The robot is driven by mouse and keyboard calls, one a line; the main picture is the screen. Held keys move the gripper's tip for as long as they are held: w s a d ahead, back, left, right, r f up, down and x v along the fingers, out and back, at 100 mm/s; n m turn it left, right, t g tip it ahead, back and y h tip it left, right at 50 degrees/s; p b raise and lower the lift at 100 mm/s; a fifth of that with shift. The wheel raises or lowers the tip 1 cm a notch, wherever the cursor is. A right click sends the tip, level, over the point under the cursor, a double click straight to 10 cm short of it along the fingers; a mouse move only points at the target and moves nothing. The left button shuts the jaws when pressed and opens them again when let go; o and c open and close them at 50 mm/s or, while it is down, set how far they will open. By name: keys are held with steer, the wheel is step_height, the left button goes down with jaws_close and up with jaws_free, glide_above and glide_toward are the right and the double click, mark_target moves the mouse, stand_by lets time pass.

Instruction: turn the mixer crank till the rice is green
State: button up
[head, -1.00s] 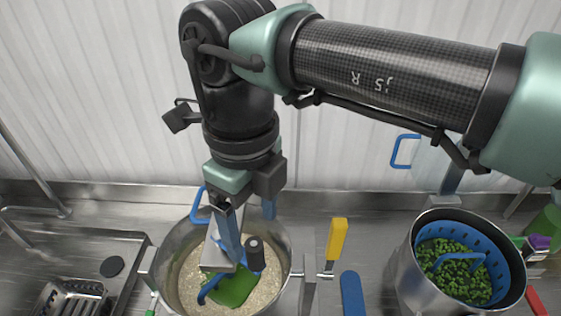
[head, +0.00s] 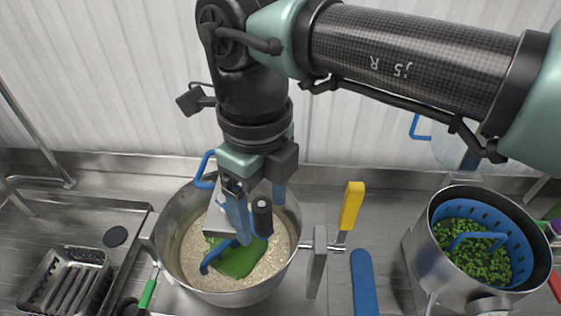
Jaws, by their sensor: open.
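The mixer pot (head: 165,262) is a steel bowl of pale rice (head: 192,262). A bright green patch (head: 238,260) lies in the middle of the rice, which looks pale around it. A blue crank arm (head: 215,258) crosses over the patch, with an upright black knob (head: 262,218) at its right end. My gripper (head: 258,208) hangs over the pot, open, with its blue-grey fingers pointing down close to the knob. One finger overlaps the crank in the picture, so I cannot tell whether they touch.
A yellow-handled lever (head: 351,206) stands at the pot's right side, beside a grey post (head: 316,262). A blue handle (head: 363,285) lies further right. A steel pot (head: 425,262) with a blue basket of green peas stands at the far right. A steel rack (head: 62,280) is at the left.

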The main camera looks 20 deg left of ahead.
steer(key=shift+f+b, duration=1.3)
steer(key=shift+f, duration=0.1)
steer(key=shift+r, duration=0.25)
steer(key=shift+r, duration=0.25)
steer(key=c, duration=1.2)
